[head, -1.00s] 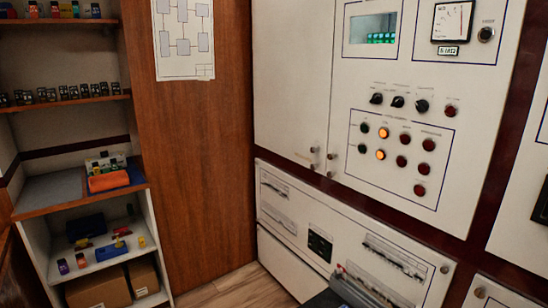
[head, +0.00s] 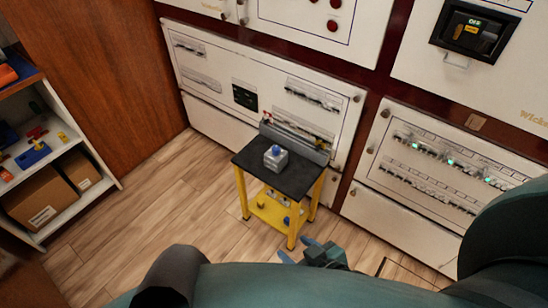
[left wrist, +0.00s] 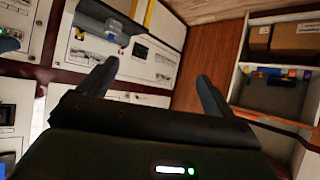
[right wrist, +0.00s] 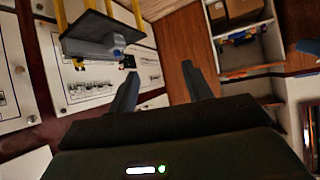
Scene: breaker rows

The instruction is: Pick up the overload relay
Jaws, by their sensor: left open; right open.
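A small grey block-shaped device with a blue top (head: 276,158), which looks like the overload relay, stands on the black top of a small yellow-legged cart (head: 255,172). It also shows in the left wrist view (left wrist: 112,28) and in the right wrist view (right wrist: 118,41). My right gripper (head: 298,249) is at the bottom middle of the head view, in front of the cart and apart from it. Its jaws are open and empty (right wrist: 160,62). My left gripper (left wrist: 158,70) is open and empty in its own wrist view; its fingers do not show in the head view.
The cart has a grey rail (head: 295,140) along its back and a lower yellow shelf with small parts. White cabinet panels (head: 215,75) stand behind it. A shelf unit with cardboard boxes (head: 45,200) is at the left. Wood floor (head: 170,195) left of the cart is clear.

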